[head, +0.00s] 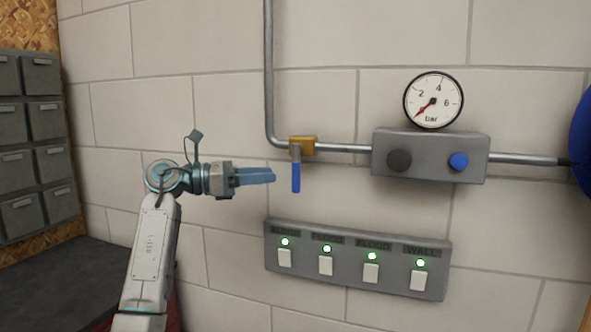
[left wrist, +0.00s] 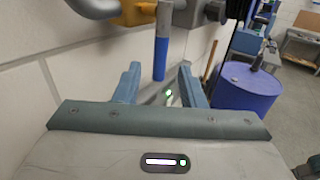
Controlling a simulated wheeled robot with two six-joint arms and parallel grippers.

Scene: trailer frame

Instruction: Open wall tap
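The wall tap has a brass body (head: 304,146) on a grey pipe and a lever with a blue sleeve (head: 296,177) that hangs straight down. My left gripper (head: 272,176) is just left of the lever, with its blue fingers pointing at it. In the left wrist view, the gripper's fingers (left wrist: 158,88) are apart and the blue lever (left wrist: 161,58) shows between and beyond their tips. I cannot tell whether a finger touches it. The brass body (left wrist: 135,13) is at the top of that view. My right gripper is not in view.
A grey box with two knobs (head: 430,142) and a pressure gauge (head: 433,100) sit right of the tap. A switch panel (head: 357,287) with several switches is below. Grey bins (head: 27,140) stand at left. A blue barrel (left wrist: 246,90) shows at right in the left wrist view.

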